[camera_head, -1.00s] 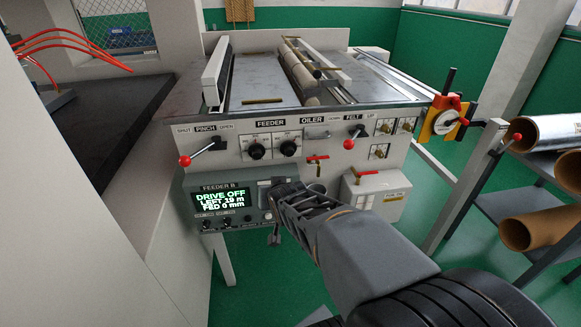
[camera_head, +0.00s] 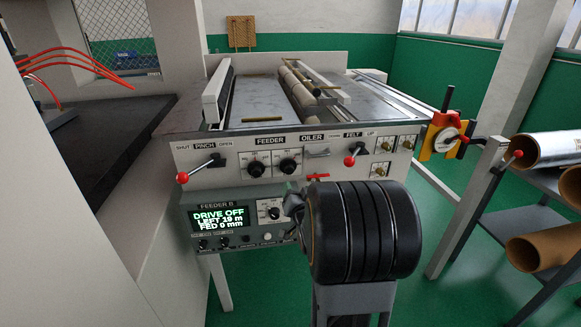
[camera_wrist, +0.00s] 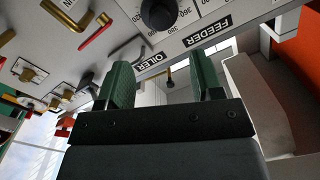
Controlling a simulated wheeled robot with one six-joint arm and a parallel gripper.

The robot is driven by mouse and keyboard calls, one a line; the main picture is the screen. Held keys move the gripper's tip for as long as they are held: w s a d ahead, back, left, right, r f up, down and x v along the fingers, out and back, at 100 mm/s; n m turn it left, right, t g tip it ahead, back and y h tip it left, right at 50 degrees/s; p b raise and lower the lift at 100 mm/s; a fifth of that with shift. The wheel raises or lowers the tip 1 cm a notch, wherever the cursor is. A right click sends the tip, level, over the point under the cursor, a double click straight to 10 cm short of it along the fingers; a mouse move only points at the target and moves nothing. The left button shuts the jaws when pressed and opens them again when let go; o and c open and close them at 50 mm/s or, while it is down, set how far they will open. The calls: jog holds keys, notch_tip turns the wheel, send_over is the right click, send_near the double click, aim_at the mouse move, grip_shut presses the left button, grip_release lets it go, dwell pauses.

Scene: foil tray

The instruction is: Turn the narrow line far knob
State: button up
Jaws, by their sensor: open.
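The machine's front panel carries two black dial knobs under the FEEDER label, a left one (camera_head: 256,168) and a right one (camera_head: 288,166). Below them, the FEEDER B box (camera_head: 185,222) has a larger knob (camera_head: 274,213) and small knobs along its bottom. I cannot tell which knob the task's name means. In the wrist view my gripper (camera_wrist: 160,78) is open, its two green fingers apart with nothing between them. One black knob (camera_wrist: 158,14) shows past the fingertips at the top, not touching them. In the head view my arm hides most of the gripper.
Red-balled levers stand at PINCH (camera_head: 200,168) and FELT (camera_head: 354,152). A red-handled valve (camera_head: 318,177) is partly behind my arm. The display (camera_head: 219,216) reads DRIVE OFF. A rack of rolls (camera_head: 545,245) stands at the right.

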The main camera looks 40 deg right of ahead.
aim_at(290, 172)
jog(key=x, duration=0.9)
jog(key=shift+w+d+f+p, duration=0.1)
jog(key=shift+w+p, duration=0.2)
jog(key=shift+w, duration=0.1)
jog(key=shift+c, duration=0.3)
jog(key=c, duration=0.9)
jog(key=shift+o, duration=0.2)
jog(key=shift+f+n+b, duration=0.1)
jog(key=shift+n+b, duration=0.2)
jog(key=shift+b, duration=0.2)
